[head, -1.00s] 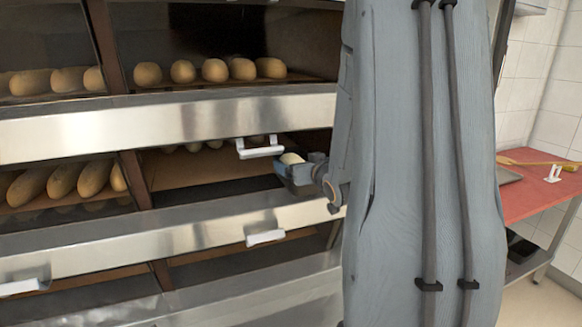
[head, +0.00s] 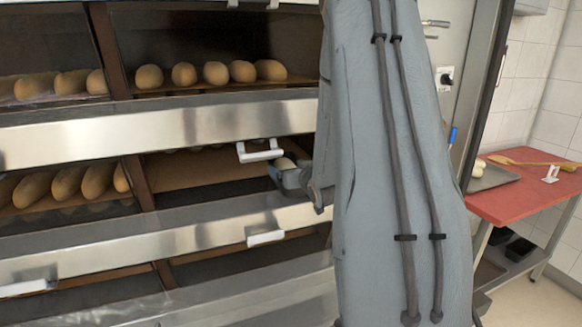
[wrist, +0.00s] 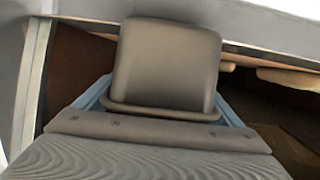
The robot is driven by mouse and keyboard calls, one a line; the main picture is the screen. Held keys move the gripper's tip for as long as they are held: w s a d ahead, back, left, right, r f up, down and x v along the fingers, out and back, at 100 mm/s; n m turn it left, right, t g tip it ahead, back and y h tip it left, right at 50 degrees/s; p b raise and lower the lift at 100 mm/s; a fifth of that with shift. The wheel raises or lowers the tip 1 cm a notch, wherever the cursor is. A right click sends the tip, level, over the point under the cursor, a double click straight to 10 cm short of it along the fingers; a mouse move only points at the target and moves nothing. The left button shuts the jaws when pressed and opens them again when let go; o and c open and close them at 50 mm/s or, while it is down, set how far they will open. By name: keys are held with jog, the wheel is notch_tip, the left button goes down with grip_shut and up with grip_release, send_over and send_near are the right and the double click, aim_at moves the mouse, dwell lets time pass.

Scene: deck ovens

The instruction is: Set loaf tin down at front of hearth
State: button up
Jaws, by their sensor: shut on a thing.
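The loaf tin (head: 278,174) is small and blue-grey, with a pale top showing above its rim. It is at the mouth of the middle right oven deck, near the right end of the opening. My gripper (head: 297,177) is shut on it from the right. In the wrist view my gripper's dark finger (wrist: 168,65) hides most of the tin, and only its blue edges (wrist: 92,96) show. The hearth (head: 205,172) is a tan floor inside that deck. I cannot tell whether the tin touches it.
A white handle (head: 260,151) hangs just left of the tin, on the steel band above the opening. Pale loaves (wrist: 290,78) lie deeper in the deck. Baguettes (head: 68,184) fill the left compartment, beyond a divider (head: 138,183). The front hearth looks clear. A red table (head: 520,198) stands at right.

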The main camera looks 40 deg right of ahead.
dwell(0.3)
jog(key=o, duration=1.2)
jog(key=shift+f, duration=0.15)
jog(key=shift+s+r, duration=0.15)
jog(key=shift+r, duration=0.05)
jog(key=b+v, duration=0.3)
jog(key=v, duration=0.8)
jog(key=shift+s+a, duration=0.2)
jog(key=shift+s, duration=0.1)
jog(key=shift+r, duration=0.1)
